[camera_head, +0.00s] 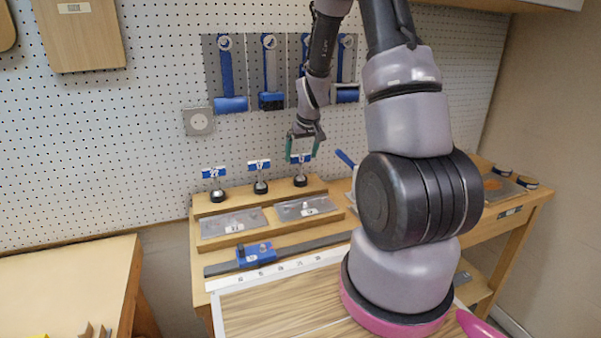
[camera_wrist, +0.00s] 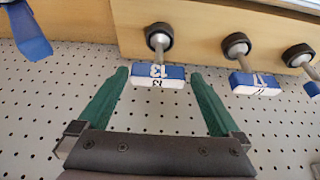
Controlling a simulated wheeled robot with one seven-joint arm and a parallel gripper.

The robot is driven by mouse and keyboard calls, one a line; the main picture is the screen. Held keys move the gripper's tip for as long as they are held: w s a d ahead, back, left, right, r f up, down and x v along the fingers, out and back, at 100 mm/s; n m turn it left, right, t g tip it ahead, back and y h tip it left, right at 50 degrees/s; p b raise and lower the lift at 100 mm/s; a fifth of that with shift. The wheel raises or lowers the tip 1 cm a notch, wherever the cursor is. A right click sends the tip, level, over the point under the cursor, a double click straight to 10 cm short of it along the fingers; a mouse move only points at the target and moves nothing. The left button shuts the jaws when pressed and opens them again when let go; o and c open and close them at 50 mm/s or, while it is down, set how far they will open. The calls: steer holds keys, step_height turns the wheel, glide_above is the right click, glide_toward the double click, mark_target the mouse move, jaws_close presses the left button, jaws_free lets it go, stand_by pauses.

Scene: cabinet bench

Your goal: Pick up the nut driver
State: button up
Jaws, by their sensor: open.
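Three nut drivers with blue and white T-handles stand upright in a row on a wooden rack (camera_head: 320,186). They are marked 22 (camera_head: 214,172), 17 (camera_head: 259,165) and 13 (camera_head: 301,159). My gripper (camera_head: 302,151) is open at the 13 driver, the rightmost in the head view. In the wrist view, the green fingers of my gripper (camera_wrist: 160,73) lie to either side of the 13 driver's handle (camera_wrist: 159,76), with gaps on both sides. The 17 driver (camera_wrist: 249,82) stands beside it, outside the fingers.
Grey plates (camera_head: 233,223) lie on the rack's lower step. A blue-and-metal sliding tool (camera_head: 256,254) lies in front. Blue-handled tools (camera_head: 227,75) hang on the pegboard (camera_head: 150,120) behind. My arm hides part of the bench at right.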

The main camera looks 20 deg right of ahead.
mark_target(299, 164)
steer(key=shift+w+x, duration=0.2)
steer(key=shift+x, duration=2.8)
steer(key=shift+d+r, duration=0.1)
steer(key=shift+r, duration=0.05)
steer(key=c, duration=1.2)
steer(key=shift+c, duration=0.2)
steer(key=shift+w+r, duration=0.1)
